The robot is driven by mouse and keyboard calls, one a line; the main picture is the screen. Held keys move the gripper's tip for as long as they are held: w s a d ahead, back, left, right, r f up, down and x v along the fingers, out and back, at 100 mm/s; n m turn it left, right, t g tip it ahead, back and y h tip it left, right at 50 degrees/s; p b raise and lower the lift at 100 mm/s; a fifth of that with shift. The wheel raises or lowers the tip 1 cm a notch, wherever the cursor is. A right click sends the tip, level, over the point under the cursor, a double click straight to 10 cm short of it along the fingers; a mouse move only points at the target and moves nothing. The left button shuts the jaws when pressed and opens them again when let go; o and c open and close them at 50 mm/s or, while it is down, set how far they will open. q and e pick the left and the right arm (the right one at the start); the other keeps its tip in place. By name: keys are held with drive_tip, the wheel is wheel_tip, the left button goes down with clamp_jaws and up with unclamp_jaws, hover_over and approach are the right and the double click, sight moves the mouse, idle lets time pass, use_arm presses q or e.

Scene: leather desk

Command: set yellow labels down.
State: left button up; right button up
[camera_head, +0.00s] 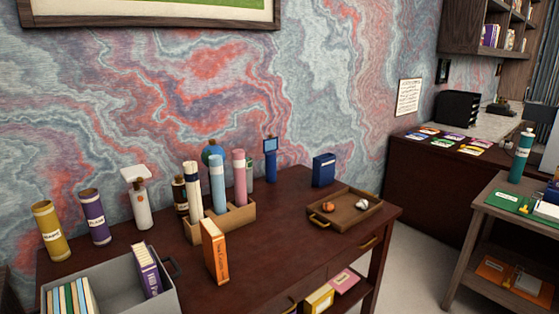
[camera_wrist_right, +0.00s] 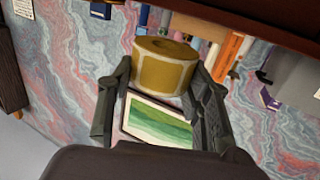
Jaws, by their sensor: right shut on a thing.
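The yellow labels (camera_wrist_right: 163,68), a thick mustard-yellow roll with paler rectangular patches and a hole in its top, show in the right wrist view. My right gripper (camera_wrist_right: 162,76) has a dark finger on each side of the roll and is shut on it. The wrist view is turned, with the desk edge at the top and the wall behind and below the roll. I cannot tell the roll's height over the desk. Neither gripper nor the roll shows in the head view.
The dark desk (camera_head: 280,240) holds a grey bin (camera_head: 120,285) with books, mustard and purple tubes, a wooden holder (camera_head: 225,219) with rolls, an upright orange book (camera_head: 215,251), a blue box (camera_head: 323,170) and a wooden tray (camera_head: 365,216) with small items. Bare desktop lies between holder and tray.

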drive_tip(key=s+d+r+m+h, duration=0.2)
drive_tip(key=s+d+r, duration=0.15)
drive_tip(key=s, duration=0.35)
drive_tip(key=s+d+r+m+h, duration=0.1)
drive_tip(key=s+d+r+h, duration=0.15)
drive_tip(key=s+r, duration=0.35)
drive_tip(key=w+a+f+n+y, duration=0.35)
drive_tip(key=w+a+f, duration=0.35)
drive_tip(key=w, duration=0.4)
drive_tip(key=w+d+f+y, duration=0.1)
drive_tip(key=w+d+f, duration=0.3)
drive_tip(key=w, duration=0.6)
drive_tip(key=shift+w+d+f, duration=0.15)
drive_tip(key=shift+d, duration=0.05)
